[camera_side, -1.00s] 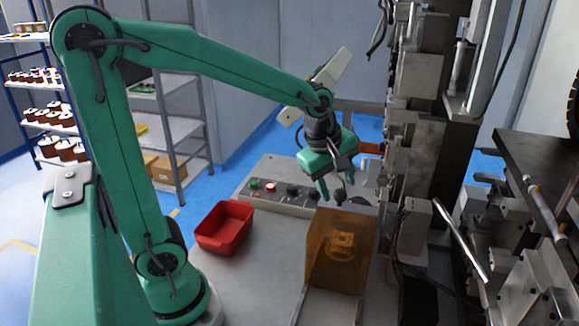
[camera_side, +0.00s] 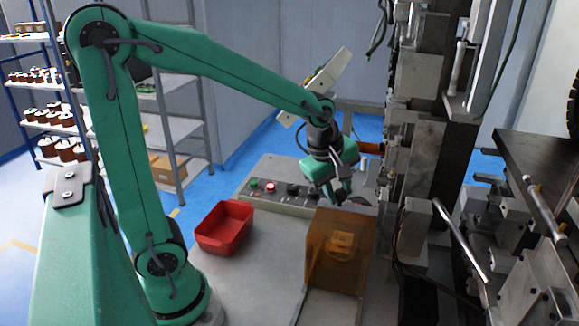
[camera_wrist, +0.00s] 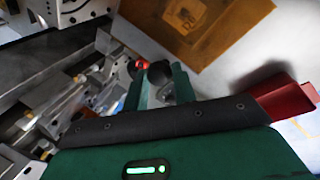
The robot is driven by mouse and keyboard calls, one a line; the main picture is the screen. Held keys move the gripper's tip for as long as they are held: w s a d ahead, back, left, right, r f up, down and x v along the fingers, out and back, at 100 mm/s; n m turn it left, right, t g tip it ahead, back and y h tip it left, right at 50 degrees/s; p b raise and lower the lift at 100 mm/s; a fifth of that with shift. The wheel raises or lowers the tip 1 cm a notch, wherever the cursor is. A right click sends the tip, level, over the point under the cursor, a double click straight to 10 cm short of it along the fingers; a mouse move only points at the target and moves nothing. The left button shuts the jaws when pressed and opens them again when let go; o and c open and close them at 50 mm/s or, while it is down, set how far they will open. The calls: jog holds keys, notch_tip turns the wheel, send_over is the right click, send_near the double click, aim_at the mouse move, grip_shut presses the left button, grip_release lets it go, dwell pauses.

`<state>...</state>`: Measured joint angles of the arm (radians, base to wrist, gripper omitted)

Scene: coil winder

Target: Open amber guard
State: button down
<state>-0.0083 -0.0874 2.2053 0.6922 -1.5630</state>
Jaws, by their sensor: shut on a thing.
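The amber guard (camera_side: 345,262) is a see-through amber cover on the bench, with an orange-brown shape visible behind its panel. My gripper (camera_side: 341,196) is just above and behind the guard's upper edge in the side view. Its fingers are shut on a round dark knob (camera_wrist: 159,70), seen between the fingertips in the wrist view (camera_wrist: 161,88). The knob is mostly hidden by the fingers from the side. How it joins the guard is not clear.
A red bin (camera_side: 224,227) stands left of the guard; its edge shows in the wrist view (camera_wrist: 284,96). A control panel (camera_side: 283,195) with buttons lies behind. The tall winder machine (camera_side: 418,140) stands close on the right. Bench between bin and guard is clear.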

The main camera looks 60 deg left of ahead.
aim_at(337, 230)
jog(key=shift+h, duration=0.3)
jog(key=s+d, duration=0.5)
jog(key=d, duration=0.1)
jog(key=shift+s, duration=0.35)
jog(key=c, duration=1.1)
grip_release()
jog(key=shift+a, duration=0.1)
jog(key=shift+r, duration=0.15)
jog(key=shift+v, duration=3.8)
